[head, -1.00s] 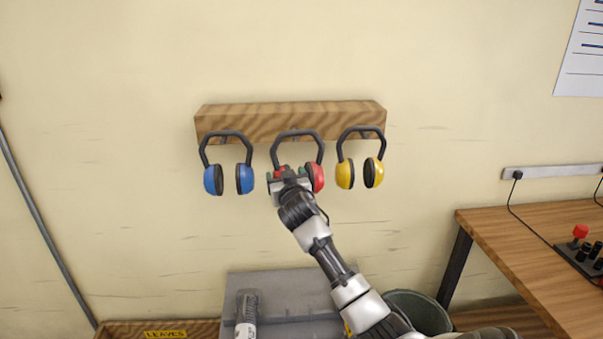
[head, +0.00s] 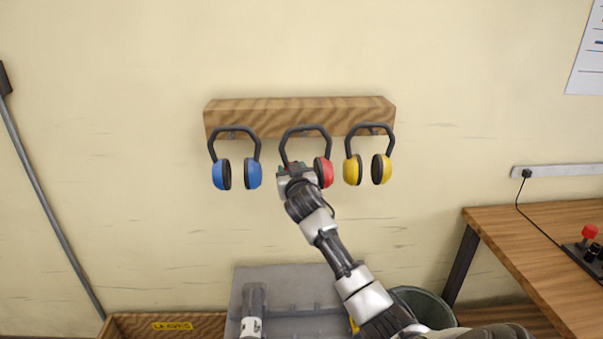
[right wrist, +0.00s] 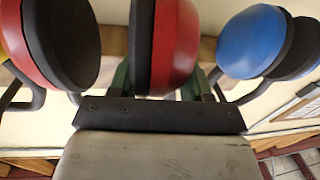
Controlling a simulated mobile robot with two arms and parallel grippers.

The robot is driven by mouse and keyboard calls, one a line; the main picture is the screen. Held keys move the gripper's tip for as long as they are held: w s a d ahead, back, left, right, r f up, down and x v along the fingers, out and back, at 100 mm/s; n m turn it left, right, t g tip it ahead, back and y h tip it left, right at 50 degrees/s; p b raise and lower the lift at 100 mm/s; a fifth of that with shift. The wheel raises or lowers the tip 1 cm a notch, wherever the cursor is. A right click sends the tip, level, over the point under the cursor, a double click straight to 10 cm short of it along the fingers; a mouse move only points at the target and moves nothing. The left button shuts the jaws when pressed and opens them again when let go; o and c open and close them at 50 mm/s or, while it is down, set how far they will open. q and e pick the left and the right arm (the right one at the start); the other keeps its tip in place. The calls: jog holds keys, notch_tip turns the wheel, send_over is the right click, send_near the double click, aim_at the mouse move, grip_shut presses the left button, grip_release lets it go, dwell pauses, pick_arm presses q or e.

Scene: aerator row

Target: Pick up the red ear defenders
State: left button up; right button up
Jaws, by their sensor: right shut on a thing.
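The red ear defenders (head: 323,172) hang by their black band from the wooden rack (head: 300,106), in the middle of three pairs. My right gripper (head: 290,168) is at their left cup and mostly hides it in the head view. In the right wrist view, the green fingers of my right gripper (right wrist: 160,82) are on either side of one red cup (right wrist: 178,45), shut on it. The other red cup (right wrist: 60,40) is to the left there, outside the fingers. The band still appears to be at the rack. My left gripper is out of view.
Blue ear defenders (head: 253,173) hang close on the left and yellow ones (head: 352,170) close on the right. Below are a grey bin (head: 300,275), a wooden "LEAVES" box (head: 205,322) and a dark round bin (head: 428,305). A wooden table (head: 545,240) stands at right.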

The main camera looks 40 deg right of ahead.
jog(key=shift+r, duration=0.15)
jog(key=shift+r, duration=0.25)
jog(key=shift+s+a+r+b, duration=0.1)
jog(key=shift+s+r+b, duration=0.05)
jog(key=shift+r+b, duration=0.4)
jog(key=shift+s+a+r+b, duration=0.1)
jog(key=shift+r+b, duration=0.25)
jog(key=shift+r, duration=0.35)
jog(key=b+v, duration=0.4)
jog(key=v, duration=1.3)
jog(key=shift+s, duration=0.25)
jog(key=shift+r, duration=0.1)
